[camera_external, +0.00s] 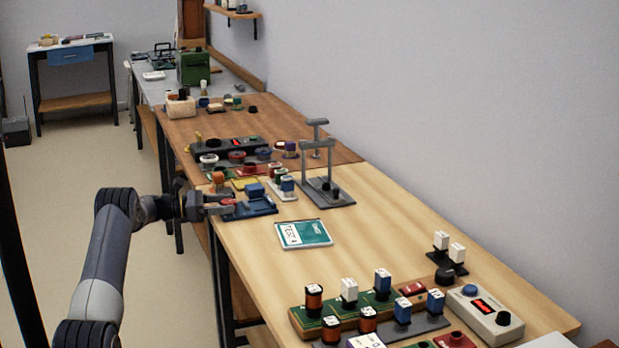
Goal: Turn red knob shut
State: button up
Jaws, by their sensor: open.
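My gripper (229,205) is open at the left edge of the wooden bench, level with the left end of a dark blue base (250,210) with a blue block (256,190) on it. A small red spot (228,201) shows by the fingertips; it is too small to tell whether this is the red knob or whether the fingers touch it. An orange-topped round piece (218,177) stands just behind my gripper.
A grey stand (318,170) rises right of the blue base. A teal booklet (303,233) lies in front. The bench between is mostly clear.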

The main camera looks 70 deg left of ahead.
jog(key=c, duration=1)
jog(key=shift+a+m+g+h, duration=0.1)
jog(key=shift+m+g+h, duration=0.2)
jog(key=shift+m+h, duration=0.7)
jog(key=o, duration=1)
jog(key=v, duration=1)
jog(key=shift+s+a, duration=0.25)
jog(key=shift+s, duration=0.1)
